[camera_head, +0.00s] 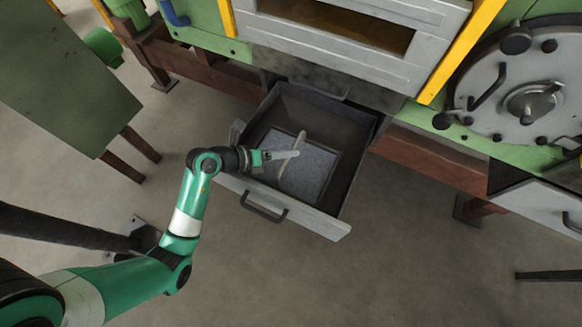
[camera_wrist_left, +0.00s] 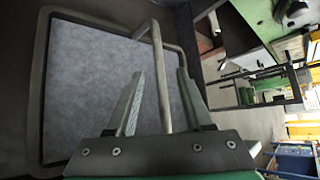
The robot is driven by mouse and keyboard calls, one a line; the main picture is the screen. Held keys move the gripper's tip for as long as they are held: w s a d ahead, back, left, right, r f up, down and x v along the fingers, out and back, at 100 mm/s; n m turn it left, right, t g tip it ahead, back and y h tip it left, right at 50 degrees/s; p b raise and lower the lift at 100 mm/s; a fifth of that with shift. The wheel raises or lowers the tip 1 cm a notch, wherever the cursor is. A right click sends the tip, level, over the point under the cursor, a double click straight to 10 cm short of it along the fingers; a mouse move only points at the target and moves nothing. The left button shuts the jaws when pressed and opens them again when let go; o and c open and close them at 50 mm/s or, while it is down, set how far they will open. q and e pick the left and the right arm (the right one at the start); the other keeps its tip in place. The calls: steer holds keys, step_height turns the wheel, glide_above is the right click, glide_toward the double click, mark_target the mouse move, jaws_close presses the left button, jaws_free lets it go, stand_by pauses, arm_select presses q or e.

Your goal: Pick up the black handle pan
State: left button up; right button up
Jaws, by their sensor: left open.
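The pan (camera_head: 332,176) is a dark-rimmed rectangular tray with a speckled grey inside, lying in a pulled-out drawer. Its handle (camera_head: 301,141) is a thin raised bar that looks pale beige-grey here, not black. My left gripper (camera_head: 295,155) reaches over the pan from the left at the handle. In the left wrist view, the pan (camera_wrist_left: 39,95) fills the left half. There the handle (camera_wrist_left: 156,55) runs between the two open fingers of my left gripper (camera_wrist_left: 161,74), with gaps on both sides. The handle's near end is hidden behind the gripper body. My right gripper is not in view.
The drawer (camera_head: 360,140) has raised walls around the pan and a black pull (camera_head: 263,207) on its front. The furnace (camera_head: 350,60) stands behind. A green table (camera_head: 65,80) is at the upper left. The floor (camera_head: 420,260) in front is clear.

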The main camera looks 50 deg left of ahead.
arm_select(q)
jaws_close()
stand_by(1.4)
steer(key=shift+r, duration=0.15)
